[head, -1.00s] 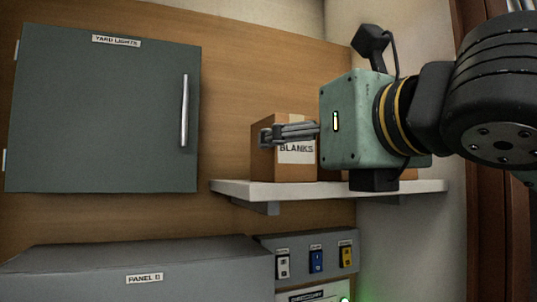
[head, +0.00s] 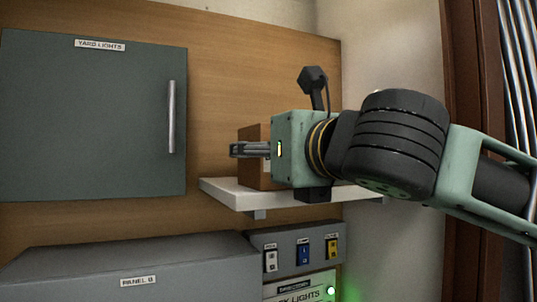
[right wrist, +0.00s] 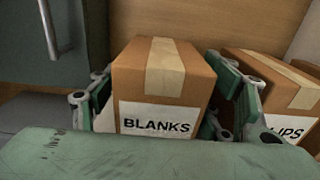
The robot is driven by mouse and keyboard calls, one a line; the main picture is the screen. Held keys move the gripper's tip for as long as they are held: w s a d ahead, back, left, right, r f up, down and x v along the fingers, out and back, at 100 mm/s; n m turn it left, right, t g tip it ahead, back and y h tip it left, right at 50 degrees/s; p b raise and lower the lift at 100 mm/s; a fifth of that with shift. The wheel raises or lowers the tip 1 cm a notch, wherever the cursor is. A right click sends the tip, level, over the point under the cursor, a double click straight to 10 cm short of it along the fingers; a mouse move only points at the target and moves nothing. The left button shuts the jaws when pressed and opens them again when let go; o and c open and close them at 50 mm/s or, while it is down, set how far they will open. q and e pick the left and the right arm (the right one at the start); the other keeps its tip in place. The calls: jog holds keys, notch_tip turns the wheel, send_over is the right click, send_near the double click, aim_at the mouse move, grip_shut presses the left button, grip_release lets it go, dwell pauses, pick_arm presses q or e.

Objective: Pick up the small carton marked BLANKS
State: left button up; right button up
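The carton marked BLANKS (right wrist: 165,88) is a brown box with a pale tape strip and a white label. It stands upright in the right wrist view, between the two fingers of my right gripper (right wrist: 163,98). The fingers are spread, one along each side of the carton; any small gap at its sides is hard to make out. In the head view the carton (head: 255,133) stands on the white shelf, partly hidden by my right gripper (head: 236,150), which reaches across it from the right. My left gripper is not in view.
A second carton (right wrist: 275,75), its label ending in "IPS", stands close to the right. The white shelf (head: 235,198) sits below a grey-green YARD LIGHTS cabinet's right side (head: 90,120). PANEL B (head: 130,270) and a switch box (head: 300,250) are lower down.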

jog(key=shift+w, duration=0.1)
jog(key=c, duration=0.6)
jog(key=shift+a, duration=0.1)
jog(key=c, duration=0.5)
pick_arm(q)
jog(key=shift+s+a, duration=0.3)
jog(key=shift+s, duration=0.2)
